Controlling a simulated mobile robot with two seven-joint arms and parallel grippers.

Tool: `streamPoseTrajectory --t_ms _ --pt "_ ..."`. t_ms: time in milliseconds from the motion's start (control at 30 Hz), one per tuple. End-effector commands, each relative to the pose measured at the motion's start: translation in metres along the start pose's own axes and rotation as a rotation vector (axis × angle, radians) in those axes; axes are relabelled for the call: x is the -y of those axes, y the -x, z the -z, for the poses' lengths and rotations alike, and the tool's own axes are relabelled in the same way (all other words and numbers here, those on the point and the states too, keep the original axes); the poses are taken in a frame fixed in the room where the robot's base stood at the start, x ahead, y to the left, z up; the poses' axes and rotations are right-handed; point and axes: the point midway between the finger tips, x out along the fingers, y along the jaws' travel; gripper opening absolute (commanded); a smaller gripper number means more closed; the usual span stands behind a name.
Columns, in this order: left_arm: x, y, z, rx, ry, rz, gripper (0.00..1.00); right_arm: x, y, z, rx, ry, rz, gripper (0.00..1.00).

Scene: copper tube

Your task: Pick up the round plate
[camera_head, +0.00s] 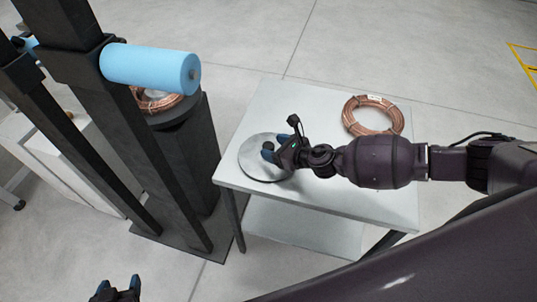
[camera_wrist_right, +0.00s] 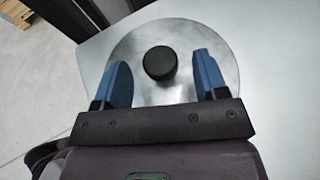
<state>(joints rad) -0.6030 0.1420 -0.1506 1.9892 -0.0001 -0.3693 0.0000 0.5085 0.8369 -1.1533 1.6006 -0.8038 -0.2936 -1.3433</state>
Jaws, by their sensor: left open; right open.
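The round plate (camera_head: 258,168) is a grey metal disc lying on the left part of the light table. It has a black knob at its centre, which shows clearly in the right wrist view (camera_wrist_right: 160,63). My right gripper (camera_head: 268,151) is over the plate, open. In the right wrist view its two blue fingers (camera_wrist_right: 161,82) stand on either side of the knob, apart from it. Whether they are level with the knob I cannot tell. My left gripper (camera_head: 117,287) is open and empty at the bottom left of the head view, away from the table.
A copper tube coil (camera_head: 373,116) lies at the table's (camera_head: 330,205) back right. Left of the table stands a dark machine frame (camera_head: 150,150) with a blue roller (camera_head: 150,68) and another copper coil (camera_head: 155,100). The table's front middle is clear.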

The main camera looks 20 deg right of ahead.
Motion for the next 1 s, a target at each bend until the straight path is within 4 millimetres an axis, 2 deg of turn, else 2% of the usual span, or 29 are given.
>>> streamPoseTrajectory --t_ms 100,200,500,900,1000 --pt "-0.001 -0.003 -0.003 0.000 0.000 -0.001 0.62 -0.001 -0.017 0.001 0.000 -0.001 0.000 0.66" --pt "-0.001 -0.004 -0.002 -0.002 -0.001 -0.001 0.62 -0.001 -0.025 0.001 -0.001 0.000 0.000 0.66" --pt "-0.001 -0.004 -0.001 -0.005 -0.001 -0.001 0.62 -0.001 -0.027 0.001 -0.001 0.000 0.000 0.65" --pt "0.000 -0.002 -0.004 0.002 0.000 0.000 0.62 -0.001 -0.027 0.001 -0.001 -0.001 0.000 0.03" --pt "0.000 -0.001 -0.006 0.005 0.001 0.001 0.62 -0.001 -0.027 0.000 0.001 0.000 0.000 0.02"
